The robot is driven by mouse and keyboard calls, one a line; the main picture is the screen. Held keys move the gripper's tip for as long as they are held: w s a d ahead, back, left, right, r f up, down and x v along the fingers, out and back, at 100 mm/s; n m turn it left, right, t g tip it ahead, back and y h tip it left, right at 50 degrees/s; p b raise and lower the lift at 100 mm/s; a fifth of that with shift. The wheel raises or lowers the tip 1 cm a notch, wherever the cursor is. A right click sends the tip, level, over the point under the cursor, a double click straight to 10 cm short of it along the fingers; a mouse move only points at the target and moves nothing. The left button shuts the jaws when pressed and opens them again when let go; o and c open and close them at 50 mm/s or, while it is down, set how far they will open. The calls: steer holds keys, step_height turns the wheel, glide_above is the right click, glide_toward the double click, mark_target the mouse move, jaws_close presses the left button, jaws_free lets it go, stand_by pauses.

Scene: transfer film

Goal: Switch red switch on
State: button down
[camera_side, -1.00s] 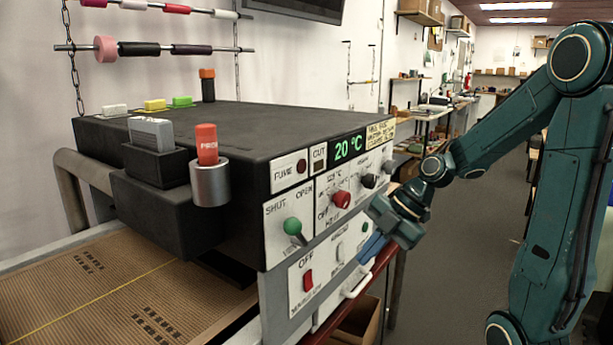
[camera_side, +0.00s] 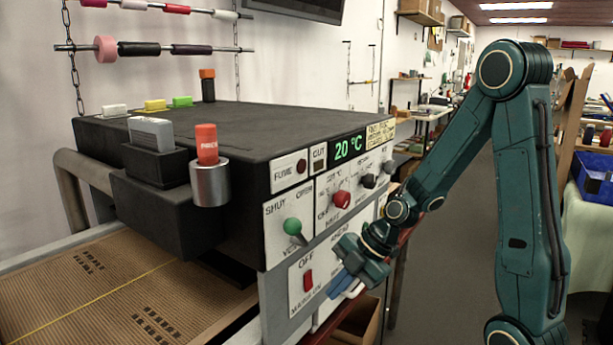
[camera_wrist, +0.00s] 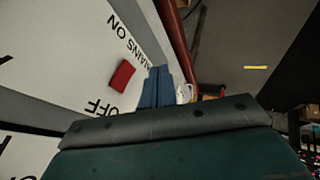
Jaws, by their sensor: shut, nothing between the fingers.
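The red switch (camera_side: 308,280) is a small rocker on a white panel low on the front of the machine, with OFF lettered above it. In the wrist view the red switch (camera_wrist: 122,74) lies left of my fingertips, between the printed words OFF and ON. My gripper (camera_side: 336,287) is to the right of the switch in the side view, its blue fingers together and empty. In the wrist view my gripper (camera_wrist: 160,78) shows its two blue fingers side by side, apart from the switch. Whether the fingertips touch the panel cannot be told.
A green-knobbed lever (camera_side: 292,227) sticks out above the switch. A red knob (camera_side: 341,199) and dark knobs are higher on the panel. The floor to the right is open.

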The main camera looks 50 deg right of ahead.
mark_target(309, 281)
steer(key=shift+w+f, duration=0.15)
steer(key=shift+w, duration=1.75)
steer(key=shift+w+f, duration=0.35)
steer(key=shift+r, duration=0.2)
